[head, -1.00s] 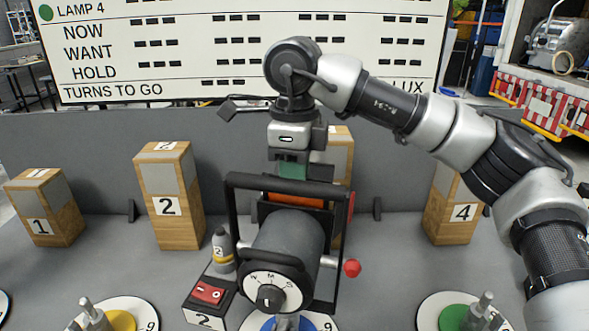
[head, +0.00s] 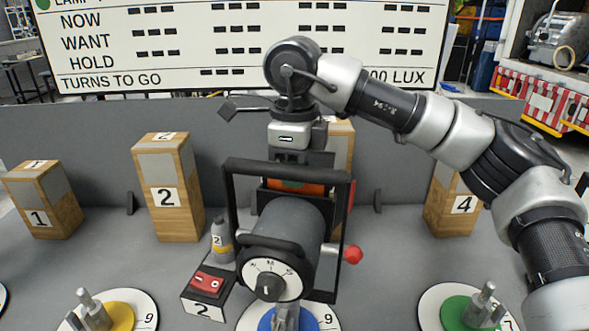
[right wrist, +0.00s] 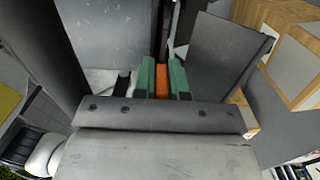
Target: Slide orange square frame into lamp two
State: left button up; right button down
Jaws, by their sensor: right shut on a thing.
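Lamp two (head: 285,238) is the dark grey lamp in a black yoke at the centre of the head view, above a blue disc (head: 262,322). The orange square frame (head: 318,188) shows as a strip behind the lamp's body, under the yoke's top bar; most of it is hidden. My right gripper (head: 290,184) points down behind that bar, shut on the orange frame. In the right wrist view the frame's orange edge (right wrist: 162,82) sits between the gripper's green pads (right wrist: 161,78), close to the lamp's grey body (right wrist: 160,155). I cannot tell how deep the frame sits. My left gripper is out of view.
A red switch box (head: 206,286) and a small grey bottle-shaped object (head: 222,240) stand left of the lamp. A red knob (head: 353,254) sticks out at its right. Wooden blocks 1 (head: 40,200), 2 (head: 168,188) and 4 (head: 452,205) stand behind. A grey wall (head: 90,140) closes the back.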

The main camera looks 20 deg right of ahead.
jog(key=shift+f+b, duration=0.6)
jog(key=shift+f, duration=0.2)
jog(key=c, duration=1.1)
grip_release()
jog(key=shift+r, duration=0.1)
jog(key=shift+o, duration=0.5)
jog(key=shift+o, duration=1.1)
jog(key=shift+r, duration=0.2)
jog(key=shift+r+p, duration=2.3)
jog(key=shift+r, duration=0.55)
